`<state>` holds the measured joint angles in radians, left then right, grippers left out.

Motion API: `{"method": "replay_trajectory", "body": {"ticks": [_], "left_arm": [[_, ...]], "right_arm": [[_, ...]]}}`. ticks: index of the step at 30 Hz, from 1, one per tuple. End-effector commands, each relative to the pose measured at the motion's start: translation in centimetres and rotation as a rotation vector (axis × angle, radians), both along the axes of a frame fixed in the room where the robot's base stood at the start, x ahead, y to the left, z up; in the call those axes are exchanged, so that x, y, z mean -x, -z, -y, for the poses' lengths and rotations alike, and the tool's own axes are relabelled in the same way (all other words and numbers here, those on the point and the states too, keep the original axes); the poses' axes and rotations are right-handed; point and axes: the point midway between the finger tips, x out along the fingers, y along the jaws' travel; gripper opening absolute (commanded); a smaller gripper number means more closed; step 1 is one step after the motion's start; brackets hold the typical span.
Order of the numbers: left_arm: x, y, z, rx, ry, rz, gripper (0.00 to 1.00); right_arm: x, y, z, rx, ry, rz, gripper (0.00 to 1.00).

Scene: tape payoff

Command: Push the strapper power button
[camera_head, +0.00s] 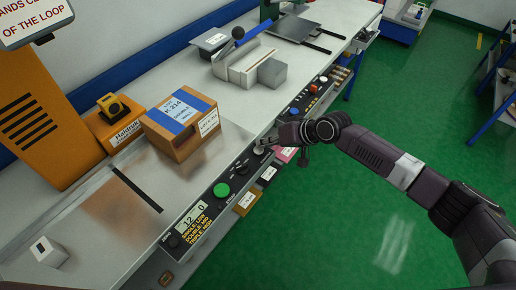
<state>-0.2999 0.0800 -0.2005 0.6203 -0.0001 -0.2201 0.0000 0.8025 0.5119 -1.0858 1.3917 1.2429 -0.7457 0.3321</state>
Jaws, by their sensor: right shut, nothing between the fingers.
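The strapper's front control panel (211,214) runs along the near edge of the bench. It carries a large round green button (221,190), a small display (191,217) reading 12 and 0, and black knobs (242,171). I cannot read which control is marked as power. My right gripper (266,147) comes in from the right and points left, with its shut, empty fingertips at the far end of this panel. It is beyond the green button and apart from it. The fingers hide part of the panel there. My left gripper is out of view.
A metal fixture (248,65) stands further back. The green floor (330,220) in front is clear.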

Motion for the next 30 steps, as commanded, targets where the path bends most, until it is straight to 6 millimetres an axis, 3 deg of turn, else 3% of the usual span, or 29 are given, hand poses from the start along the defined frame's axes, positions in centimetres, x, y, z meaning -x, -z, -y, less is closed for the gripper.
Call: {"method": "replay_trajectory", "body": {"ticks": [16, 30], "left_arm": [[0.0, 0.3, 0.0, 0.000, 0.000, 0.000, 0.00], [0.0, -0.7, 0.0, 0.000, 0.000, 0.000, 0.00]], "right_arm": [[0.0, 0.7, 0.0, 0.001, 0.000, -0.001, 0.00], [0.1, -0.2, 0.0, 0.002, -0.001, -0.001, 0.00]]}}
